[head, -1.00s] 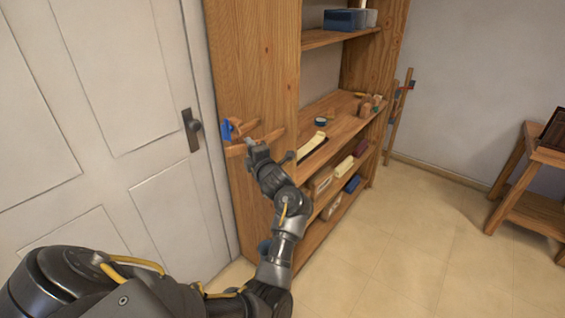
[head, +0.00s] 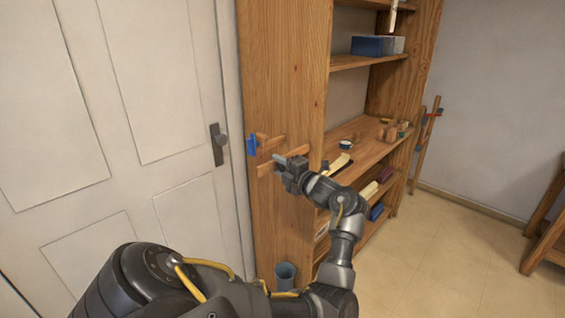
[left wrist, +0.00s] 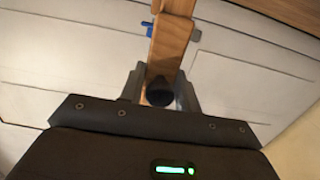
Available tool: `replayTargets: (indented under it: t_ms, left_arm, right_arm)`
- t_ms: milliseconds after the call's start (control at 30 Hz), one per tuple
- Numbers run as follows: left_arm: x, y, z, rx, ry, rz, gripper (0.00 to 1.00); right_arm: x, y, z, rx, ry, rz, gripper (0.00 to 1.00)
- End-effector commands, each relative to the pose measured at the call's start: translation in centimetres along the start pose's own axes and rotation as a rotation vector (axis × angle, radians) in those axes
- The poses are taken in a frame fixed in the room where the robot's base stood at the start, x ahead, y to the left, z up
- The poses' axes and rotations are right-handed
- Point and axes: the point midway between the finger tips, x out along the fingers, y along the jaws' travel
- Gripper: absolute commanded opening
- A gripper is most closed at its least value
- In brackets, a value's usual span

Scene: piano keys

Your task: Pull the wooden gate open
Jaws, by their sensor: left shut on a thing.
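The wooden gate shows as a pale brown bar (head: 267,169) by the side panel of the wooden shelf, at the middle of the head view. A shorter wooden piece and a blue part (head: 252,145) are just above and left of it. My left gripper (head: 281,159) is at the bar, its jaws shut on it. In the left wrist view the wooden bar (left wrist: 172,42) runs down between the fingers (left wrist: 160,88), with a dark round part at its near end. The blue part (left wrist: 148,28) sticks out beside the bar. My right gripper is not in view.
A white door with a dark handle (head: 217,145) is left of the shelf. The shelf (head: 285,60) holds small items and boxes. A grey bin (head: 285,275) stands on the floor at its foot. The floor to the right is open, with a wooden stand at the right edge.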

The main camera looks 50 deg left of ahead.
Motion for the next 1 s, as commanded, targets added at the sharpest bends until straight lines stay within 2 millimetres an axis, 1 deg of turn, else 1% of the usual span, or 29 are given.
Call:
replayTargets:
  t_ms: [133,167,233,533,633,767,900,1000]
  left_arm:
    - [0.1,-0.1,-0.2,0.001,0.007,-0.003,0.00]
    - [0.1,-0.1,-0.2,0.001,0.007,-0.003,0.36]
    - [0.1,-0.1,-0.2,0.000,0.005,-0.002,0.45]
    - [-0.2,-0.1,0.1,-0.001,-0.002,0.000,0.46]
    - [-1.0,-0.2,0.1,-0.001,-0.003,-0.001,0.46]
    - [-3.2,-0.5,0.1,-0.003,-0.005,-0.002,0.46]
    - [-6.0,-0.5,0.1,-0.004,-0.004,-0.003,0.46]
    - [-7.9,-0.5,0.0,-0.003,-0.002,-0.003,0.46]
  right_arm:
    - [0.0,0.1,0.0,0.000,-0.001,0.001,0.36]
    - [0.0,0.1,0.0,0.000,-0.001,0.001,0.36]
    - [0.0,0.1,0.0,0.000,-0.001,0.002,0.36]
    - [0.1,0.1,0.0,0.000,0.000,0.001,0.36]
    - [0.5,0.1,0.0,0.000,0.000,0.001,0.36]
    - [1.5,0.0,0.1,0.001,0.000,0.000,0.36]
    - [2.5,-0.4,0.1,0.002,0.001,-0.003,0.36]
    - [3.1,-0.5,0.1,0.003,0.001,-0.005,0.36]
